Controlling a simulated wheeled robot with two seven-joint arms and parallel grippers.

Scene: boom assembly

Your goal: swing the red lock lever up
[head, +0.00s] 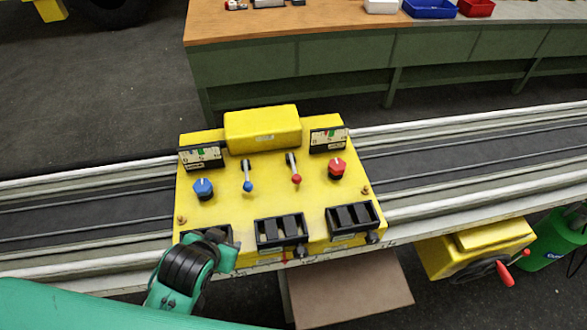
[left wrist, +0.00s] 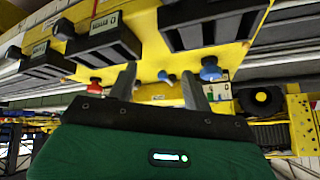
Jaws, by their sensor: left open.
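The yellow control panel (head: 270,205) stands on the rail bench. A short lever with a red ball (head: 297,178) sits right of a similar lever with a blue ball (head: 248,186); both balls hang toward the panel's front. I cannot tell for sure that the red-ball lever is the lock lever. My left gripper (head: 220,247) is at the panel's front left corner, its fingers mostly hidden in the head view. In the left wrist view its two fingers (left wrist: 160,72) are apart, with nothing seen held between them. The blue-ball lever (left wrist: 166,77) shows beyond them. My right gripper is not in view.
A blue knob (head: 203,188) and a red knob (head: 337,168) flank the levers. Black slotted blocks (head: 282,231) line the front edge. A yellow box with a red-handled crank (head: 505,275) is at the right. A workbench (head: 330,25) stands behind.

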